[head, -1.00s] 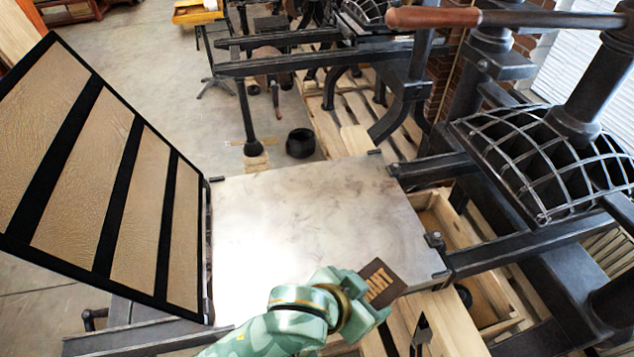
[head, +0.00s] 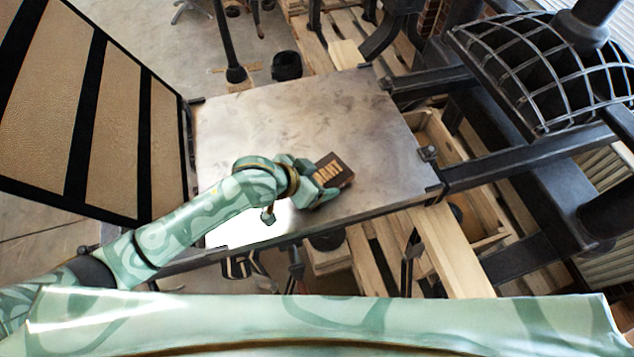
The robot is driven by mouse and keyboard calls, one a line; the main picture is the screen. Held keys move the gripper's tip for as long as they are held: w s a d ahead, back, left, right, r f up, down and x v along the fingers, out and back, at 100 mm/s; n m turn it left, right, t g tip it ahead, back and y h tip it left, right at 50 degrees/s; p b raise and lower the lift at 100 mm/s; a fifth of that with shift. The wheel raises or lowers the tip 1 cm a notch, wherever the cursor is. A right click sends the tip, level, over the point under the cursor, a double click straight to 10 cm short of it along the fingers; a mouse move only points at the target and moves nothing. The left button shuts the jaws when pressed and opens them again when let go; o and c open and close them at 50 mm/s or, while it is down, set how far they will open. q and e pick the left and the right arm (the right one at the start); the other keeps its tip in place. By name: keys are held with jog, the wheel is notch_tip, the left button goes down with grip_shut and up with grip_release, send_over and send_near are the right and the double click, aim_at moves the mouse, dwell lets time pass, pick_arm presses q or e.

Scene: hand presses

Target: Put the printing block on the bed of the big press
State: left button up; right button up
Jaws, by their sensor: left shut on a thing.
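The printing block (head: 334,171) is a small dark brown block with pale raised letters on its face. My left gripper (head: 318,186) is shut on it, at the block's left side. The block shows over the front right part of the press bed (head: 290,120), a flat grey metal plate of the big press. I cannot tell whether the block touches the plate or hangs just above it. The gripper hides part of the block's near left side. My right gripper is not in view.
A raised frame with tan panels and black bars (head: 112,130) stands along the bed's left edge. The press's caged dark head (head: 545,70) is at the right. Wooden pallet boards (head: 450,250) lie below the front right. The bed's back and middle are bare.

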pick_arm(q)
jog(key=shift+d+f, duration=0.1)
jog(key=shift+f, duration=0.8)
jog(key=shift+r, duration=0.1)
jog(key=o, duration=1.2)
jog(key=shift+f, duration=0.2)
jog(key=shift+r, duration=0.2)
jog(key=p+v, duration=0.3)
jog(key=v, duration=0.9)
